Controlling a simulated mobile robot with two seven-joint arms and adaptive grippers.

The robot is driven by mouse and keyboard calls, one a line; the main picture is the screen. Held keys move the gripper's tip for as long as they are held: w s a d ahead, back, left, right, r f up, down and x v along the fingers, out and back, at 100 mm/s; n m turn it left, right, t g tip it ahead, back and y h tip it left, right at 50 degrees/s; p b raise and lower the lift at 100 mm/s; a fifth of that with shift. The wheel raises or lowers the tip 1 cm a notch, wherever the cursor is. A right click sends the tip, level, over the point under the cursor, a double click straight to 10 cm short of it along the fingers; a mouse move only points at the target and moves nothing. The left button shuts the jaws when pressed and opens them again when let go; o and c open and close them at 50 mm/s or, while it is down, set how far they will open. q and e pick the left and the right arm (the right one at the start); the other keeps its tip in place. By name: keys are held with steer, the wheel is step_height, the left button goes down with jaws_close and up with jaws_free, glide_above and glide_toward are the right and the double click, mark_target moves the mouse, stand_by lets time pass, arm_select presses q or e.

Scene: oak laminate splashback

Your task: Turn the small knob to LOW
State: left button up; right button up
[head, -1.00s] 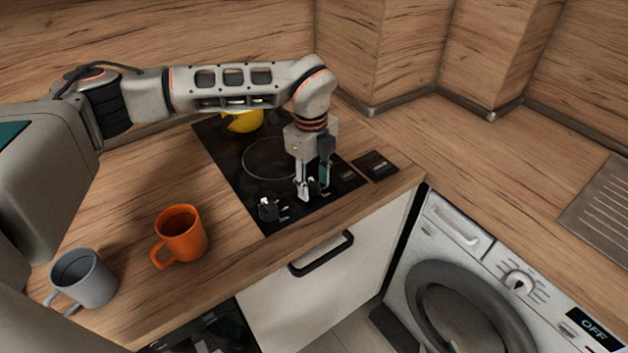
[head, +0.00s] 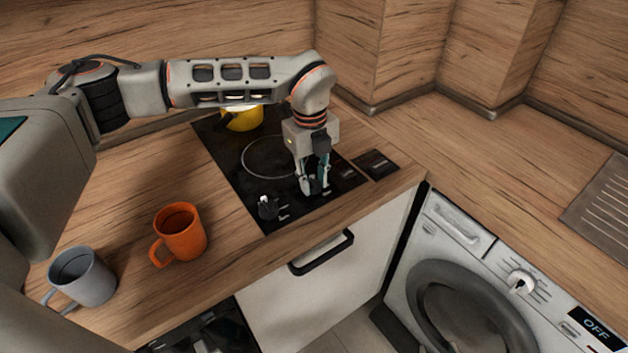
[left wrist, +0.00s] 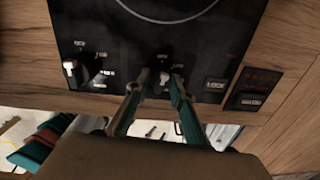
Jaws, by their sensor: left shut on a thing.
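The black cooktop (head: 232,160) has two knobs along its front edge. The small knob (left wrist: 164,79), dark with a pale pointer, is the right one in the left wrist view. My left gripper (head: 315,188) points down over it and is shut on it, one finger on each side; its fingers also show in the left wrist view (left wrist: 160,82). The fingers mostly hide this knob in the head view. The larger left knob (head: 267,207) stands free and also shows in the left wrist view (left wrist: 70,72). The small marks around the knobs are too blurred to read surely. My right gripper is not in view.
A yellow pot (head: 242,119) stands at the back of the cooktop. An orange mug (head: 180,232) and a grey mug (head: 83,277) stand on the counter to the left. A dark panel (head: 376,164) lies right of the cooktop. A washing machine (head: 480,260) is at right.

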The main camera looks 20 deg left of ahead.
mark_target(311, 184)
arm_select(q)
steer(key=m, duration=0.3)
steer(key=shift+m, duration=1.8)
steer(key=o, duration=1.1)
step_height(311, 184, up, 12)
steer(key=shift+a, duration=0.3)
steer(key=shift+s, duration=0.15)
